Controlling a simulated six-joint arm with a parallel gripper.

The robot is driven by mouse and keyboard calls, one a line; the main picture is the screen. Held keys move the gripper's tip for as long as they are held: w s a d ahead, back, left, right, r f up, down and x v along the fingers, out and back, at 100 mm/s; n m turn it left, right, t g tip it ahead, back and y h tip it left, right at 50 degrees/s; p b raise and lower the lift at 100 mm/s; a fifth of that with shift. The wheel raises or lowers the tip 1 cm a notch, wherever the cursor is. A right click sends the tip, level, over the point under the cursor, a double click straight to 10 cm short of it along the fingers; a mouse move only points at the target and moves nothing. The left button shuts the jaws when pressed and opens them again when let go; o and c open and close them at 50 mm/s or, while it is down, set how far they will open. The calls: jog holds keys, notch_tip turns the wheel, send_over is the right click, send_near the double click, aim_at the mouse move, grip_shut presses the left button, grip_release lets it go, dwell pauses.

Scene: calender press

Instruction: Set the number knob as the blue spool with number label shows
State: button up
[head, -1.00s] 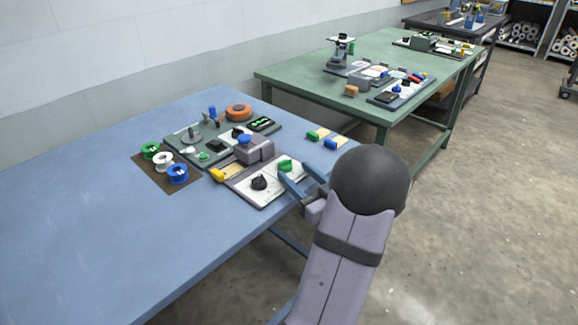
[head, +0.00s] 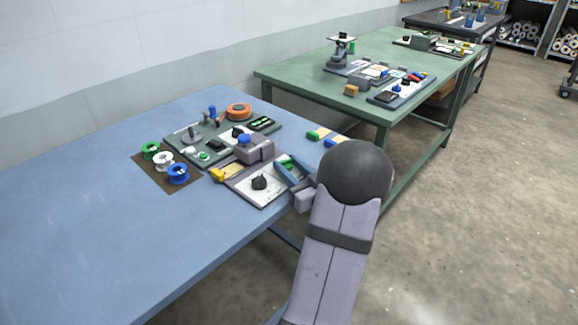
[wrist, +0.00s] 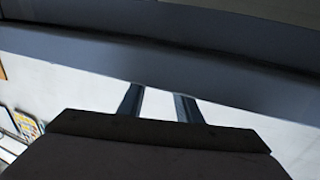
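The blue spool (head: 178,176) stands on a brown mat at the left, in front of a white and a green spool. Its number label is too small to read. A black knob (head: 259,182) sits on a white panel (head: 262,197); its marks are not legible. A second black knob (head: 237,132) is on the dark plate behind. My gripper (head: 288,170) is at the panel's right side, right of the front black knob and by a green part (head: 284,160), which it partly hides. In the wrist view, the fingers (wrist: 160,100) are apart with nothing visible between them.
A grey block with a blue top (head: 245,141) stands behind the panel, with a yellow part (head: 228,173) at its left. The blue table (head: 90,220) is clear at left and front.

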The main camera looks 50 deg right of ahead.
jog(key=shift+h, duration=0.3)
jog(key=shift+w+a+m+g+h+b, duration=0.15)
jog(key=shift+m+g+h+b, duration=0.1)
jog(key=shift+m+h, duration=0.3)
jog(key=shift+a+m+g+h+b, duration=0.1)
jog(key=shift+m+g+h+b, duration=0.2)
jog(key=shift+h, duration=0.35)
jog(key=shift+r+m+g+h, duration=0.1)
jog(key=shift+m+g+h, duration=0.15)
jog(key=shift+m+h, duration=0.45)
jog(key=o, duration=1)
jog(key=shift+o, duration=0.2)
